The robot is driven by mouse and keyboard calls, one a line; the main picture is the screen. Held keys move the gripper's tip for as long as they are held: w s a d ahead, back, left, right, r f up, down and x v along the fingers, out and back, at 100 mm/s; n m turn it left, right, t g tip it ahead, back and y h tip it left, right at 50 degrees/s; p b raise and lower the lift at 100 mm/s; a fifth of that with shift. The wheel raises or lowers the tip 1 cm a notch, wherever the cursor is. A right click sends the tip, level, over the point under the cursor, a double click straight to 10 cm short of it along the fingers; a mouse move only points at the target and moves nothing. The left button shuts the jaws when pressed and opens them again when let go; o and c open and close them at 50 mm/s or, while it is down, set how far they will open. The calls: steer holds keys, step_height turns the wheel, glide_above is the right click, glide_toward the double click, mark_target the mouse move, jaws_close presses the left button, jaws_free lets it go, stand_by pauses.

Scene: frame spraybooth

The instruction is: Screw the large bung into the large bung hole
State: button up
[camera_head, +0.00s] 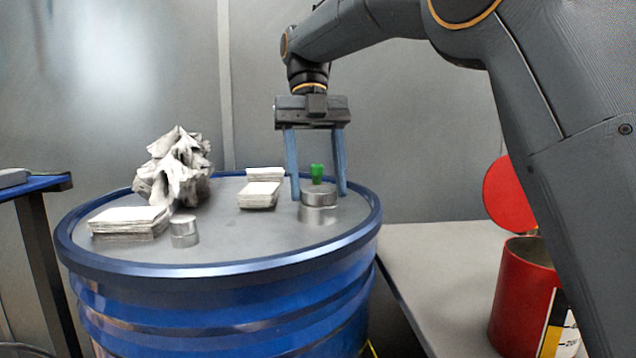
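The large bung (319,197) looks like a short metal cylinder with a green piece (317,173) on top. It sits upright over a metal collar (318,214), probably the large bung hole, at the right of the blue drum's top (240,240). How deep it sits in the hole cannot be told. My gripper (319,195) points down over it. Its two blue fingers are wide apart, one on each side of the bung, with tips near its height. I cannot tell whether they touch it.
A smaller metal cylinder (184,232) stands at the drum's front left. Stacks of white sheets (130,220) (259,194) and a crumpled grey-white heap (175,170) lie on the drum. A red can (515,290) stands on the grey bench (430,250) at right. A blue-topped table (35,185) is at left.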

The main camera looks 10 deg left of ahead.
steer(key=c, duration=0.8)
steer(key=m+p, duration=0.2)
steer(key=p, duration=0.1)
steer(key=shift+d+r+g+y, duration=0.1)
steer(key=shift+r+g+y, duration=0.05)
steer(key=shift+g+y, duration=0.2)
steer(key=shift+m+y+p, duration=0.45)
steer(key=shift+m+p, duration=0.35)
steer(key=shift+m, duration=0.4)
steer(key=shift+f, duration=0.2)
steer(key=shift+d+r+m+y+p, duration=0.15)
steer(key=shift+m+y+p, duration=0.25)
steer(key=shift+m+p, duration=0.5)
steer(key=shift+m+y+p, duration=0.4)
steer(key=shift+m+p, duration=0.1)
steer(key=shift+m, duration=1)
